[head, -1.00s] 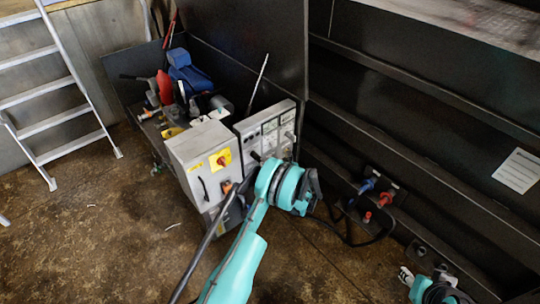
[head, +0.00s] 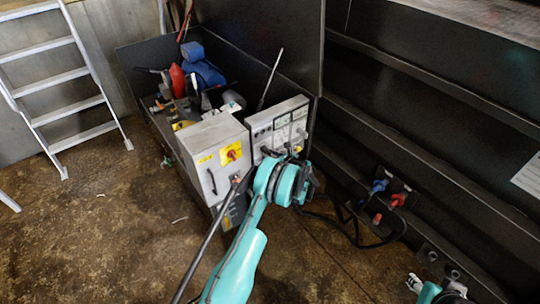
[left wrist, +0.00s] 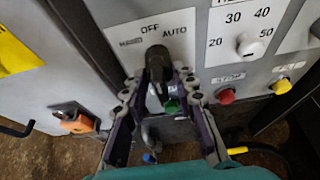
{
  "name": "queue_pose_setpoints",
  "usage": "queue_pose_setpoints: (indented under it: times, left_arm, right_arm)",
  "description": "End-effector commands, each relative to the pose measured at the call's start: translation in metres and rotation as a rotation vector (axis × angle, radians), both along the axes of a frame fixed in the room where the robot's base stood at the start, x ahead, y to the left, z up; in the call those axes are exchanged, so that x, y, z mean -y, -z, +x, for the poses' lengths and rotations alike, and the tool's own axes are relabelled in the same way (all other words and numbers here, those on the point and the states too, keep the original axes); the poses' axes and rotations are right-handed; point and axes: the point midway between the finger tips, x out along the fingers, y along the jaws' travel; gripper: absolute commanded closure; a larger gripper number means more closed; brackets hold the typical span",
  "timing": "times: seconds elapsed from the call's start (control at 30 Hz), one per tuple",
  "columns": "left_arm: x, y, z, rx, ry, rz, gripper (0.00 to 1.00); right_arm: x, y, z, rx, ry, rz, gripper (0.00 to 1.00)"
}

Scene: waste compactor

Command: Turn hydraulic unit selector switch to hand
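The black selector switch (left wrist: 158,68) sits on the grey hydraulic unit panel (head: 278,125), under the labels HAND, OFF and AUTO. Its handle stands about upright, toward OFF. My left gripper (left wrist: 158,82) is open, with one finger on each side of the switch's lower part. I cannot tell whether either finger touches it. In the head view my left gripper (head: 282,155) is at the panel's front, and my wrist hides the switch there. Part of my right gripper (head: 416,284) shows at the bottom right, cut off by the frame, far from the panel.
A grey box with a red and yellow rotary switch (head: 232,153) stands left of the panel. A green button (left wrist: 172,106) lies just below the selector, between my fingers. A red button (left wrist: 226,96) and a white dial (left wrist: 248,46) are to the right. Hoses (head: 380,187) hang at the dark wall.

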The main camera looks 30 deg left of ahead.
Motion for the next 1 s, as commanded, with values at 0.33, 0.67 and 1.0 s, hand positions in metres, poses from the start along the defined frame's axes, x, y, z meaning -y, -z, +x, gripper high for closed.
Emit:
queue_pose_setpoints:
  times: [0.33,0.67,1.0]
  left_arm:
    - [0.0001,-0.0001,-0.0003,0.036,0.000,-0.015,1.00]
    - [-0.0004,0.0006,-0.0016,0.230,0.001,-0.096,1.00]
    - [-0.0005,0.0009,-0.0023,0.496,0.001,-0.206,1.00]
  right_arm:
    - [0.0000,0.0001,0.0000,0.000,0.000,0.000,0.60]
    - [0.0000,0.0001,0.0000,0.000,0.000,0.000,0.60]
    - [0.0000,0.0001,0.0000,0.000,0.000,0.000,0.60]
